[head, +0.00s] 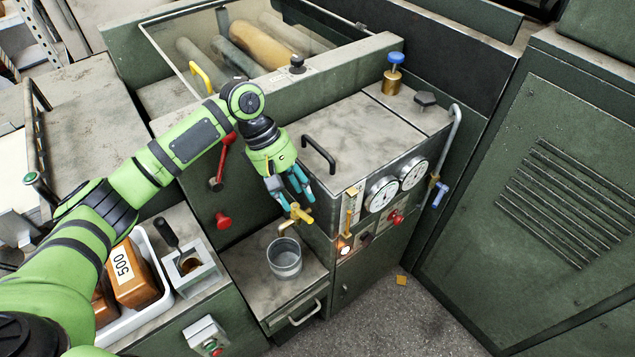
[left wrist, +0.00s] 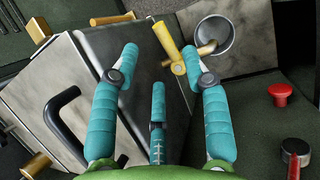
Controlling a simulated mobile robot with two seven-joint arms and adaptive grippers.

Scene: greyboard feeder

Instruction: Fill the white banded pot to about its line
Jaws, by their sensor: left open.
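A pale grey-white pot (head: 285,258) stands upright on the low shelf, under a brass spout (head: 289,226). Its interior looks grey, and I cannot make out a liquid level or line. In the left wrist view the pot (left wrist: 216,34) is partly hidden by the spout (left wrist: 207,49). The yellow tap lever (head: 301,213) is just beyond my left gripper (head: 290,188). My left gripper is open and empty, its teal fingers pointing down at the tap. In the left wrist view the lever (left wrist: 167,40) lies between the fingertips (left wrist: 159,62), nearer the right one. My right gripper is out of view.
A black handle (head: 319,153) stands on the cabinet top beside the gripper. Two gauges (head: 381,193) and a red knob (head: 396,217) are on the panel to the right. A white tray (head: 150,317) with brown blocks and a scoop box (head: 191,270) stand left of the pot.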

